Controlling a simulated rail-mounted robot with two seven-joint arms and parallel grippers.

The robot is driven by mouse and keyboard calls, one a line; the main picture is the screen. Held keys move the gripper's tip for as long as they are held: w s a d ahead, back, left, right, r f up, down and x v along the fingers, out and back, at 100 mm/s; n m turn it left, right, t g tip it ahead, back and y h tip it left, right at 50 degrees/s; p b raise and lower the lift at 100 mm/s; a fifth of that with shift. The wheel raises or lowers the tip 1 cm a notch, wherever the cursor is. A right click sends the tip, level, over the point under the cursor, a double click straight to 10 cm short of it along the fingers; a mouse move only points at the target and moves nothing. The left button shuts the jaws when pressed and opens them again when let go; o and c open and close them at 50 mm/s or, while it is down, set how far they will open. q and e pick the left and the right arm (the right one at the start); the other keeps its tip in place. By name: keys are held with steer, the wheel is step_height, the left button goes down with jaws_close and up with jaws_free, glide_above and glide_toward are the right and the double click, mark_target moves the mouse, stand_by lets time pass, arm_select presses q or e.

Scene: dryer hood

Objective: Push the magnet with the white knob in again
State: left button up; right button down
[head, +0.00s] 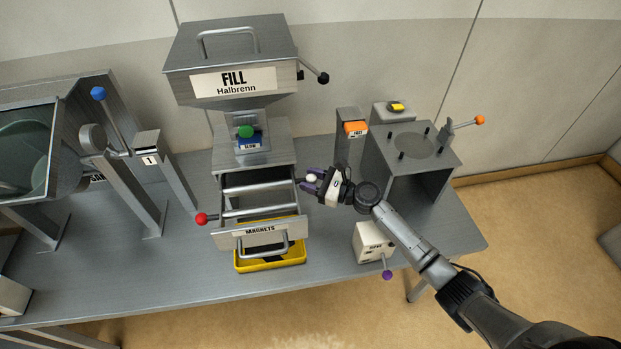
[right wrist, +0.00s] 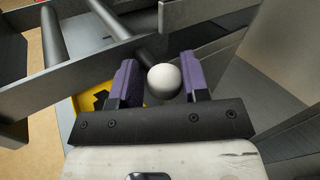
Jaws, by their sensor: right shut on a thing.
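The white knob (head: 311,178) sits at the right side of the magnet drawer, at the end of a magnet rod that runs into the drawer. In the right wrist view the white knob (right wrist: 164,81) is a round ball between the purple fingers. My right gripper (head: 316,182) is shut on the white knob; it also shows in the right wrist view (right wrist: 158,85). The drawer labelled MAGNETS (head: 262,232) is pulled out, with metal bars across it. A red knob (head: 201,219) sticks out at its left. My left gripper is not in view.
A yellow tray (head: 270,262) lies under the drawer. The FILL hopper (head: 232,75) stands above it. A white box with a purple knob (head: 373,243) and an open metal hood (head: 412,160) stand to the right.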

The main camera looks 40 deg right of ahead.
steer(key=c, duration=1)
jaws_free()
steer(key=shift+r, duration=0.1)
steer(key=shift+o, duration=1.1)
steer(key=shift+w+a, duration=0.1)
steer(key=shift+s+d, duration=0.25)
steer(key=shift+s, duration=0.25)
steer(key=v, duration=1.2)
steer(key=shift+s+d, duration=0.2)
steer(key=shift+s, duration=0.15)
